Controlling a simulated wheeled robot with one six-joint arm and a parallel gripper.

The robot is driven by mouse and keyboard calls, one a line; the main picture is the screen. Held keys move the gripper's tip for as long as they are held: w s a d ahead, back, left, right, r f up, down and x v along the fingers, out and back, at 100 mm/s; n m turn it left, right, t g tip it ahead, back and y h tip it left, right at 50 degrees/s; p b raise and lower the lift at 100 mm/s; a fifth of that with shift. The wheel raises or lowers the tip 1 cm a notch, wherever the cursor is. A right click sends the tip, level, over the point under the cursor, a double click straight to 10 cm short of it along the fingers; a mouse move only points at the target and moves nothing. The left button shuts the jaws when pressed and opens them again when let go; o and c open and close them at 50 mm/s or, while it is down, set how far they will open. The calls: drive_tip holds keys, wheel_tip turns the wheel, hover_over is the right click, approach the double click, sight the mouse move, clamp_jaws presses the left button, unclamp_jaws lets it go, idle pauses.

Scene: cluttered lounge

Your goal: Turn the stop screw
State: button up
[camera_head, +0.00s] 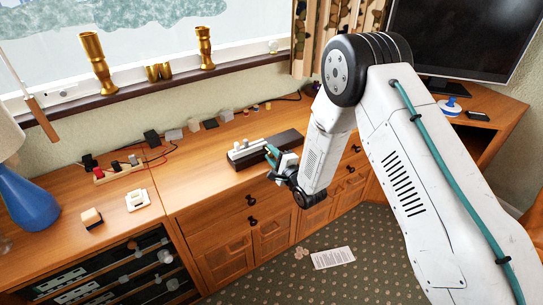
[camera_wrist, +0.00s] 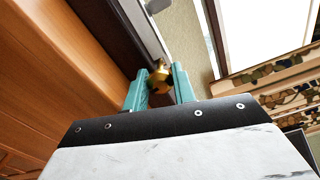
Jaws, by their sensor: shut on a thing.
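The stop screw (camera_wrist: 160,77) shows in the wrist view as a small brass-coloured knob at the end of a dark block. My gripper (camera_wrist: 159,72) has its two teal fingers on either side of it and is shut on it. In the head view my gripper (camera_head: 272,154) reaches the front of the dark block (camera_head: 285,141) with a white part (camera_head: 243,150) on top, lying on the wooden cabinet. The screw itself is hidden there by my fingers. How far it is turned cannot be told.
A power strip (camera_head: 122,170) with plugs, a white switch (camera_head: 137,200) and a blue lamp (camera_head: 28,200) are on the cabinet to the left. Small items and cables line the back by the window. A paper (camera_head: 333,258) lies on the carpet.

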drive_tip(key=shift+f, duration=0.1)
idle(0.4)
drive_tip(key=o, duration=1)
drive_tip(key=shift+v, duration=3.95)
